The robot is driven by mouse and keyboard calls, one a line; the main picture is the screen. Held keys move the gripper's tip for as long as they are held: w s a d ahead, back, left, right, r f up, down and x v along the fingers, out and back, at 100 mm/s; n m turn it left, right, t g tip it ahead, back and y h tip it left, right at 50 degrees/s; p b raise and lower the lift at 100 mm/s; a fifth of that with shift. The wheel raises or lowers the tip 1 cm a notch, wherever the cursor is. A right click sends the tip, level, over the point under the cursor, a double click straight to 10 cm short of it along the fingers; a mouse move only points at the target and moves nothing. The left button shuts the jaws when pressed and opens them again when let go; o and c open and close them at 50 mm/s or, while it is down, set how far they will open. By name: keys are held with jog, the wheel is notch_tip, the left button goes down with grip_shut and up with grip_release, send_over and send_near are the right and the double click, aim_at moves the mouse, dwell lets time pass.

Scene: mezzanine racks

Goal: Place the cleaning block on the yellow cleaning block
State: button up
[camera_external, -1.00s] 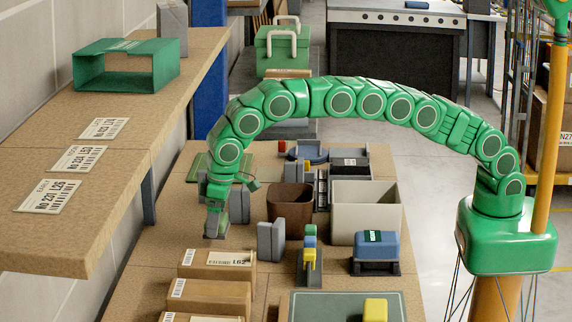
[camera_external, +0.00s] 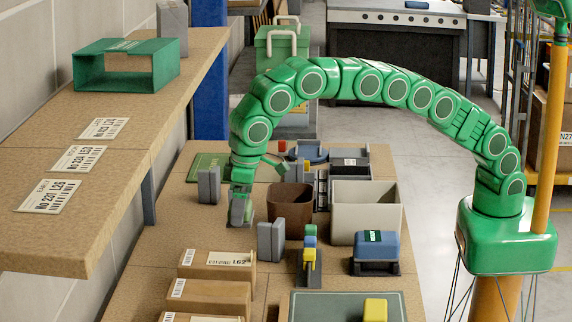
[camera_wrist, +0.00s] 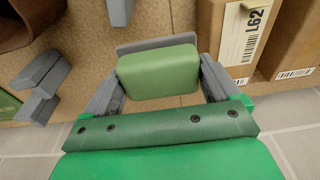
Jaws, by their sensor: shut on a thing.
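My gripper (camera_wrist: 160,85) is shut on a green block with a grey layer along its far side, the cleaning block (camera_wrist: 158,72). Both fingers flank the block in the wrist view. In the external view my gripper (camera_external: 240,215) hangs over the left half of the table, left of the brown bin, and the held block is hard to make out there. A yellow block (camera_external: 375,309), apparently the yellow cleaning block, lies on a grey-green board (camera_external: 335,308) at the front right of the table.
Grey upright pieces (camera_external: 270,242) (camera_external: 208,185) stand near my gripper. A brown bin (camera_external: 290,212), cream bin (camera_external: 365,215), blue device (camera_external: 376,250) and small coloured stack (camera_external: 309,255) lie to the right. Cartons (camera_external: 218,262) are in front. A shelf (camera_external: 110,190) overhangs at left.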

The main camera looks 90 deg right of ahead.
jog(key=s+a+r, duration=0.2)
jog(key=s+a, duration=0.4)
jog(key=s, duration=0.5)
jog(key=s+a+r, duration=0.2)
jog(key=s+a, duration=0.5)
jog(key=s, duration=0.3)
jog(key=s+r, duration=0.2)
jog(key=s, duration=1.6)
send_over(373, 307)
jog(key=s, duration=0.1)
jog(key=f, duration=0.9)
jog(key=shift+s+d+f, duration=0.1)
jog(key=shift+d+f, duration=0.05)
jog(key=shift+d, duration=0.2)
jog(key=shift+w+a+f, duration=0.3)
jog(key=shift+a+f, duration=0.15)
jog(key=shift+f, duration=1.65)
